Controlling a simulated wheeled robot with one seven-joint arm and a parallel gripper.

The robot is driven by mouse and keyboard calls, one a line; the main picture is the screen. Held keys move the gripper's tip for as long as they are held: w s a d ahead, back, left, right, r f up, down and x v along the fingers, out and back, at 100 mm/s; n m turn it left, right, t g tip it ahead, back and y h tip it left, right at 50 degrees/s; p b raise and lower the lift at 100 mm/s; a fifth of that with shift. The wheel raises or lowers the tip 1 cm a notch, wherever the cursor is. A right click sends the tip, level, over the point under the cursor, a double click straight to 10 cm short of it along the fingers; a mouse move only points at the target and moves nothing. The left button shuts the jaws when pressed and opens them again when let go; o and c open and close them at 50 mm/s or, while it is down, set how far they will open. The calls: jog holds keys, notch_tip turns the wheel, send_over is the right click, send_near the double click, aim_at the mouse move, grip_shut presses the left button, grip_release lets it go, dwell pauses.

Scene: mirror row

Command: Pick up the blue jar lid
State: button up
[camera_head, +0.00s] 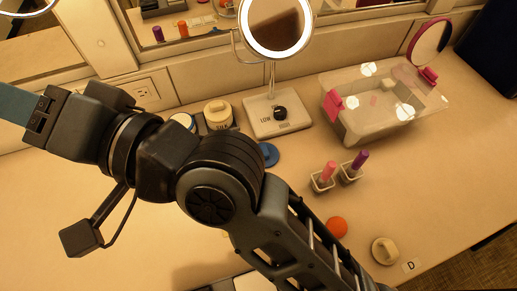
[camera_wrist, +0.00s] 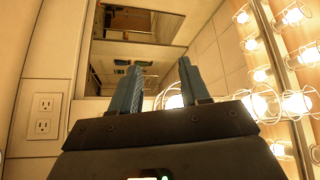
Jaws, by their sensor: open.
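The blue jar lid (camera_head: 268,154) lies on the tan counter in the head view, just right of my arm, which covers its left side. My arm crosses the left and middle of that view. My gripper is cut off or hidden there. In the wrist view my gripper (camera_wrist: 160,84) shows two blue fingers spread apart with nothing between them. It faces the wall and mirror, away from the counter top. The lid does not show in the wrist view.
A lit round mirror (camera_head: 276,25) on a white base (camera_head: 278,114) stands behind the lid. A clear bin (camera_head: 375,122) with pink clips stands at right. Pink (camera_head: 328,170) and purple (camera_head: 360,159) lipsticks stand in small holders. An orange lid (camera_head: 337,227) lies nearer. Bulbs (camera_wrist: 293,14) line the wrist view's right side.

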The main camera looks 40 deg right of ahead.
jog(key=a+r+n+g+y, duration=0.2)
jog(key=a+n+g+y, duration=0.15)
jog(key=a+g, duration=0.2)
jog(key=g+h+p, duration=0.3)
jog(key=g+h, duration=0.7)
jog(key=h, duration=0.6)
send_over(265, 149)
jog(key=shift+m, duration=0.45)
jog(key=f, duration=2.3)
jog(key=shift+a, duration=0.3)
jog(key=shift+d+f, duration=0.25)
jog(key=shift+f+p, duration=0.55)
jog(key=shift+f, duration=3)
jog(key=shift+c, duration=0.4)
grip_shut()
